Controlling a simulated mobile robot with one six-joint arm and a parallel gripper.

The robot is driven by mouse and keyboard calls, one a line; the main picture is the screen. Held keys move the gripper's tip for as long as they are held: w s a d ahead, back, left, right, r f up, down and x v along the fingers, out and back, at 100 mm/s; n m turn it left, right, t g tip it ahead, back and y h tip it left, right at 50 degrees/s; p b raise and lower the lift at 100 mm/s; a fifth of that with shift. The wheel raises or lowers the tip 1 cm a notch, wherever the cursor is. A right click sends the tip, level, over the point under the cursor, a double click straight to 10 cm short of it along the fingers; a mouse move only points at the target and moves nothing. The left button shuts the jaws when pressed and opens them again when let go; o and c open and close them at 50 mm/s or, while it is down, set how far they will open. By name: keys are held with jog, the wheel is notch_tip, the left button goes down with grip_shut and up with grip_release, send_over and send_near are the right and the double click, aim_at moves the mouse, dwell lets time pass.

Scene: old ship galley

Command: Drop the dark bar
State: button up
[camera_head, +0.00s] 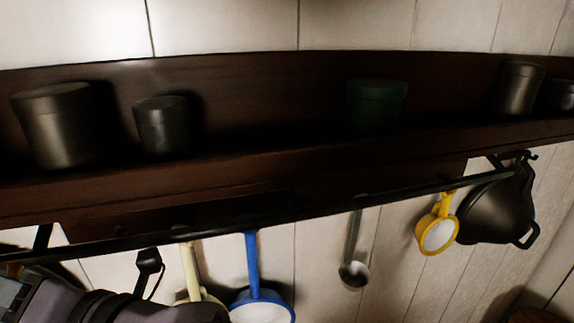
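A long dark rail (320,208) runs under the shelf from lower left to upper right, with utensils hanging from it. It is the only bar-like dark thing I can make out, and I cannot tell whether it is the task's dark bar. I see no separate loose bar. Part of my arm shows at the lower left corner, below the rail. My gripper is not visible, so what it holds is hidden.
The dark wooden shelf (260,148) bears several dark canisters, including a green one (376,103). A blue-handled pan (253,265), a ladle (354,272), a yellow strainer (438,225) and a black pan (497,208) hang below. Bare wall shows between them.

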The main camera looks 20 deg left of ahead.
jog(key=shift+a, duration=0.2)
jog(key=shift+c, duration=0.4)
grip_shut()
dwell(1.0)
